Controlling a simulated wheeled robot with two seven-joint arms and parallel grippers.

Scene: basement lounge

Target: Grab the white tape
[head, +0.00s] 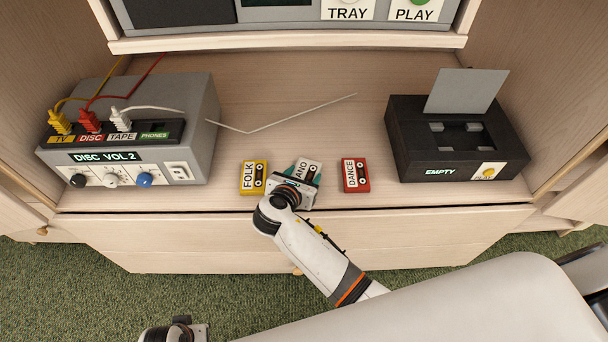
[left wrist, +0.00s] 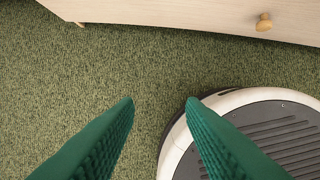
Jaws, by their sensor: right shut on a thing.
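The white tape (head: 308,168) is a small cassette whose visible label letters read "ANO". It sits tilted at the front middle of the shelf, between a yellow "FOLK" tape (head: 248,177) and a red "DANCE" tape (head: 356,175). My right gripper (head: 303,176) is shut on the white tape. Its teal fingers and body hide part of the tape, and I cannot tell whether it is lifted. My left gripper (left wrist: 160,100) is open and empty above the green carpet in the left wrist view.
A grey amplifier (head: 212,110) with yellow, red and white plugs stands left. A black tape player (head: 405,150), lid raised, reads "EMPTY" at right. A thin white cable (head: 300,117) lies behind the tapes. A drawer knob (left wrist: 264,22) shows in the left wrist view.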

